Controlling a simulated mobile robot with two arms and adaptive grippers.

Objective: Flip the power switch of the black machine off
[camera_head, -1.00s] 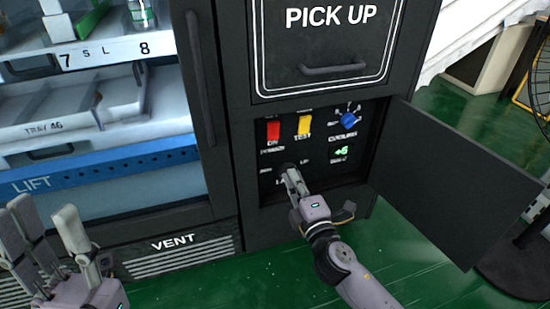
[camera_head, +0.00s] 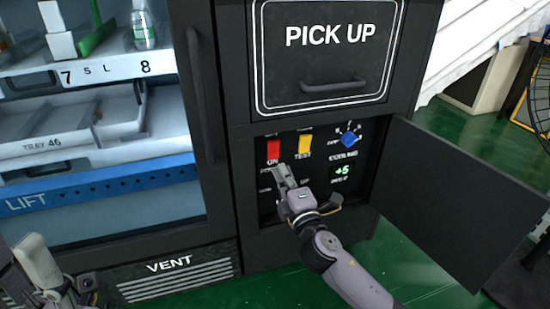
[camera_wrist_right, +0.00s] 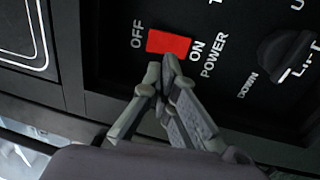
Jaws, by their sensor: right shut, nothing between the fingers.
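The black machine (camera_head: 228,200) has an open lower compartment with a control panel. The red power switch (camera_head: 273,149) sits at the panel's upper left, with ON printed below it. In the right wrist view the red switch (camera_wrist_right: 170,43) lies between the OFF and ON labels, and POWER is printed beside it. My right gripper (camera_head: 280,171) is shut and empty, just below the switch. In the wrist view its fingertips (camera_wrist_right: 161,68) overlap the switch's lower edge; I cannot tell whether they touch it. My left gripper (camera_head: 22,248) is open at the lower left, partly cut off.
A yellow TEST switch (camera_head: 304,145), a blue cooling knob (camera_head: 348,139) and a green display (camera_head: 342,170) share the panel. A dark lift knob (camera_wrist_right: 285,52) is near my right gripper. The open panel door (camera_head: 450,205) stands to the right. Green floor (camera_head: 410,255) lies in front.

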